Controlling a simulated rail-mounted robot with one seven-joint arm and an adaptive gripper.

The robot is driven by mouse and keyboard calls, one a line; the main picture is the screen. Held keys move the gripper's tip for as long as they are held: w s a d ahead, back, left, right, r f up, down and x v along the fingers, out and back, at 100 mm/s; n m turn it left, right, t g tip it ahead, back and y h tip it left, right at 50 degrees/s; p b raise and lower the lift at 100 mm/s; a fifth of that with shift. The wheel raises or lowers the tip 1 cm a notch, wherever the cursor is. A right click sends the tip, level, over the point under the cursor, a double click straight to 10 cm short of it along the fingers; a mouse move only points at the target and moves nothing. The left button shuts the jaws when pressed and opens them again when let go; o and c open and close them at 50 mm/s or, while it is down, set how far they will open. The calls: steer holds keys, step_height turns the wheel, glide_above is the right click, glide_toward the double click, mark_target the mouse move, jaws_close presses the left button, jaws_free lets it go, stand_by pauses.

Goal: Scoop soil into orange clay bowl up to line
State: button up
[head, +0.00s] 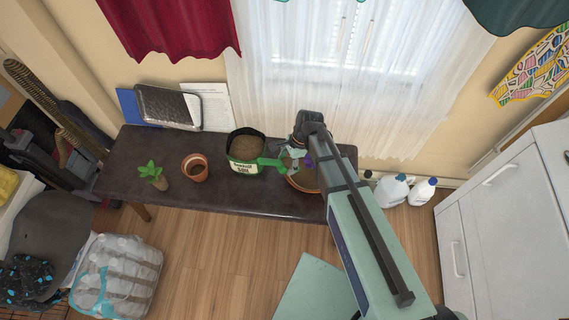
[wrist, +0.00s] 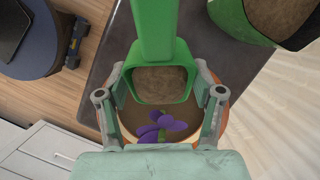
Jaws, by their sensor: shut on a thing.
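The orange clay bowl (head: 303,186) stands at the right end of the dark bench, partly hidden by my arm. A purple flower (wrist: 166,122) shows over the bowl, whose orange rim (wrist: 222,133) shows below my gripper. My gripper (wrist: 160,103) is above the bowl, shut on a green scoop (wrist: 155,30). Its fingers press both sides of a green frame with brown showing inside; I cannot tell whether that is soil in the scoop or the bowl seen through it. The open green bag of soil (head: 245,147) stands left of the bowl. The line is not visible.
White jugs (head: 392,190) stand right of the bench. The bench front is clear.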

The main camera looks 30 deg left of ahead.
steer(key=shift+w+d+r+g+y+p, duration=0.15)
steer(key=shift+w+d+r+g+y, duration=0.15)
steer(key=shift+g+y, duration=0.3)
steer(key=shift+w+d+r+g+y+p, duration=0.2)
steer(key=shift+w+r+g+y, duration=0.15)
steer(key=shift+g+y, duration=0.25)
steer(key=shift+s, duration=0.1)
stand_by(0.6)
steer(key=shift+s+a+r+h, duration=0.1)
steer(key=shift+s+h, duration=0.1)
steer(key=shift+h, duration=0.2)
steer(key=shift+s+a+t+h+p, duration=0.2)
steer(key=shift+t+h, duration=0.15)
steer(key=shift+t, duration=0.15)
steer(key=shift+s+a+t+h+p, duration=0.1)
steer(key=shift+s+t+h+p, duration=0.05)
steer(key=shift+t+h, duration=0.3)
steer(key=t+h, duration=0.1)
steer(key=t, duration=0.1)
steer(key=s+a+f+t+h, duration=0.1)
steer(key=shift+f+t+h, duration=0.15)
steer(key=shift+t+h, duration=0.15)
steer(key=shift+t, duration=0.05)
steer(key=shift+s+a+f+t+h+b, duration=0.1)
steer(key=shift+t+h+b, duration=0.5)
steer(key=shift+t, duration=0.1)
